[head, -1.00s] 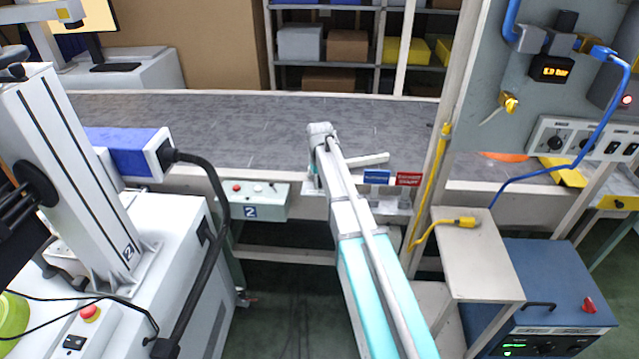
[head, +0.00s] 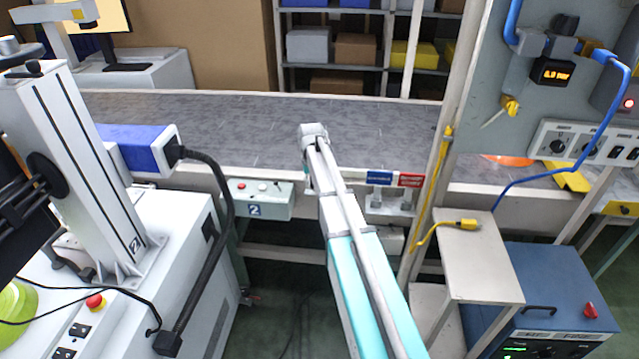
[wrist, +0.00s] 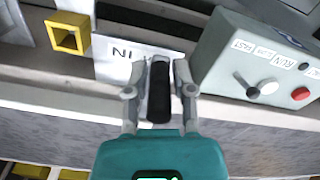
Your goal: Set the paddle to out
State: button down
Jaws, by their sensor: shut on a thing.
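The paddle's black handle (wrist: 159,92) stands between my gripper's two fingers in the wrist view. My gripper (wrist: 160,75) is shut on this handle. A white plate (wrist: 112,62) with the letters IN, upside down in the picture, lies beyond the handle. No OUT mark can be made out. In the head view my arm reaches to the near edge of the conveyor (head: 230,130) and hides the handle and most or all of the paddle bar.
A control box (wrist: 262,62) with a knob and buttons is close to the right of my gripper in the wrist view. A yellow square tube (wrist: 68,36) is at left. Blue (head: 379,177) and red (head: 411,180) signs stand right of my arm. The conveyor belt looks empty.

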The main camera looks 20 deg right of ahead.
jog(key=shift+w+a, duration=0.15)
jog(key=shift+a, duration=0.2)
jog(key=c, duration=0.6)
grip_release()
jog(key=shift+d, duration=0.2)
jog(key=shift+d, duration=0.1)
jog(key=shift+s, duration=0.2)
